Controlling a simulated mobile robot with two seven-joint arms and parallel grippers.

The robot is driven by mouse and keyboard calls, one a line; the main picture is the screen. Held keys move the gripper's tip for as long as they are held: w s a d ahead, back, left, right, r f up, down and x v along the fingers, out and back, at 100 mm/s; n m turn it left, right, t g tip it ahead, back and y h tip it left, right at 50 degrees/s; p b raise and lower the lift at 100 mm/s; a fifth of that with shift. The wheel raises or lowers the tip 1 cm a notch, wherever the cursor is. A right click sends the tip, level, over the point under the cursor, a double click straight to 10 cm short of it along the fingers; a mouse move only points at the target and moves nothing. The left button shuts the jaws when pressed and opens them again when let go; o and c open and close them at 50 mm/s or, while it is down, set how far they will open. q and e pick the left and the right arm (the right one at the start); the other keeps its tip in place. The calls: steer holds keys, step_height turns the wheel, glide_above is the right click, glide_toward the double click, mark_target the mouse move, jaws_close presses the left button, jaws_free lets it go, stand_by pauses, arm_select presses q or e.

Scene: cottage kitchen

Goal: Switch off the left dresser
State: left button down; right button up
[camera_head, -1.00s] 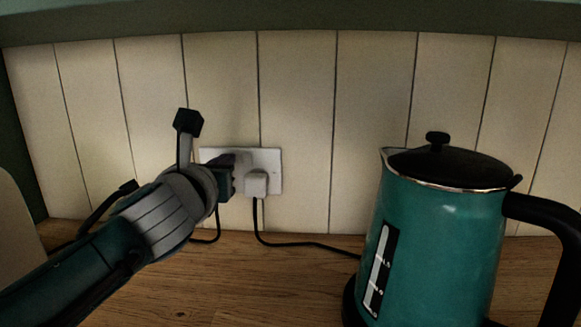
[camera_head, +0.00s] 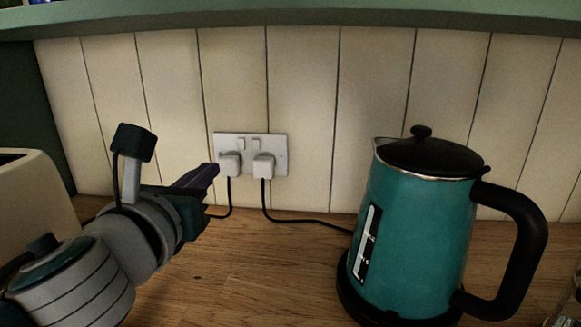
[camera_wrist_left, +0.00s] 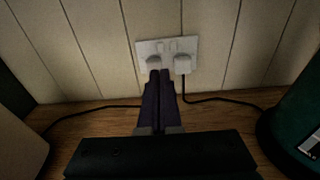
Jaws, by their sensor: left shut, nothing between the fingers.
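A white double socket (camera_head: 281,142) is on the panelled wall behind the worktop. Its left rocker switch (camera_head: 241,143) and right rocker switch (camera_head: 257,144) sit along the top. A white left plug (camera_head: 229,165) and right plug (camera_head: 264,166) are in it. I cannot tell which way the switches are set. My left gripper (camera_head: 211,171) is shut and empty, left of and in front of the left plug, with a gap. In the left wrist view its dark fingers (camera_wrist_left: 160,76) point at the socket and overlap the left plug's lower part. My right gripper is out of view.
A teal kettle (camera_head: 415,230) with a black handle stands on the worktop at the right. A cream appliance (camera_head: 35,200) is at the left edge. Black cords run from the plugs. A green shelf (camera_head: 300,17) crosses above.

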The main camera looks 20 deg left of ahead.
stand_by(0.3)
arm_select(q)
steer(key=s+d+f+n+g+h+p, duration=0.15)
steer(key=s+d+n+g+p, duration=0.35)
steer(key=s+n, duration=0.85)
steer(key=s+d+f+n+g+h+p, duration=0.1)
steer(key=s+n+g+h+p, duration=0.45)
steer(key=s+n, duration=0.85)
step_height(320, 180, up, 38)
steer(key=w+d+n+g+y+p, duration=0.1)
steer(key=n+g+y+p, duration=0.1)
steer(key=p, duration=3.4)
steer(key=shift+w+d+n+y, duration=0.15)
steer(key=shift+w+n+y, duration=0.15)
steer(key=shift+n, duration=0.55)
